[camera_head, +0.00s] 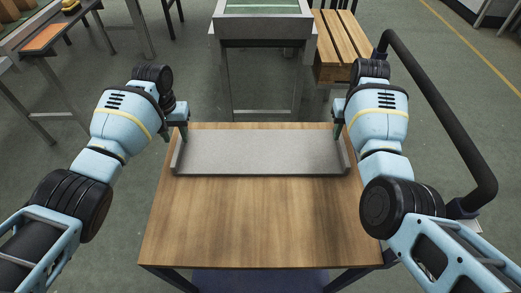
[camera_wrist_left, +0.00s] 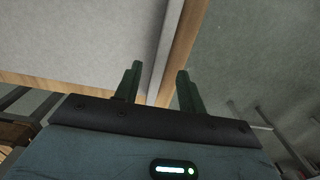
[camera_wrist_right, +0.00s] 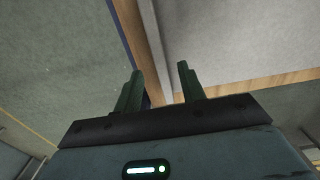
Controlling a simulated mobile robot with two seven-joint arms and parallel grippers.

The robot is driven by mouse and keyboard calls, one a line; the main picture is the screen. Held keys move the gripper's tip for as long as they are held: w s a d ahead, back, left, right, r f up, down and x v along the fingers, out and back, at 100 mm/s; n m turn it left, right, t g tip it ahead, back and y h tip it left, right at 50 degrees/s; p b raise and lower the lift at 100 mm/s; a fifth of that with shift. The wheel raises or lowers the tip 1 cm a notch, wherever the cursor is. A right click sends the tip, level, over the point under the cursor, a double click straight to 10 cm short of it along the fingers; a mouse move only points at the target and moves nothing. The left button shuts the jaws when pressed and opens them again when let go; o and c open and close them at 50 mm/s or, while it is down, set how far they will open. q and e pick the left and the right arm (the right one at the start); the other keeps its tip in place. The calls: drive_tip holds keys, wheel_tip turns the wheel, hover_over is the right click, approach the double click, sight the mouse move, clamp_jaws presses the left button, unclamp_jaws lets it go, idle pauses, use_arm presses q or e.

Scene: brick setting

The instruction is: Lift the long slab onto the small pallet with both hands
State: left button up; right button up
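The long grey slab (camera_head: 260,152) lies flat across the far part of the wooden table, with a raised lip at each short end. My left gripper (camera_head: 184,132) is at its left end, and my right gripper (camera_head: 338,131) is at its right end. In the left wrist view, the open fingers stand apart on either side of the slab's end lip (camera_wrist_left: 161,55). In the right wrist view, the open fingers also stand either side of the end lip (camera_wrist_right: 156,50). Whether any finger touches the slab cannot be told. A slatted wooden pallet (camera_head: 343,38) is at the back right.
The wooden table (camera_head: 255,215) is bare in front of the slab. A grey metal-framed stand (camera_head: 263,32) is behind it. A black curved rail (camera_head: 440,110) runs beside my right arm. Another table with an orange panel (camera_head: 45,37) is at the far left.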

sight(178, 144)
use_arm(q)
drive_tip(key=shift+f, duration=1.8)
use_arm(e)
drive_tip(key=shift+f, duration=1.85)
use_arm(q)
clamp_jaws()
use_arm(e)
clamp_jaws()
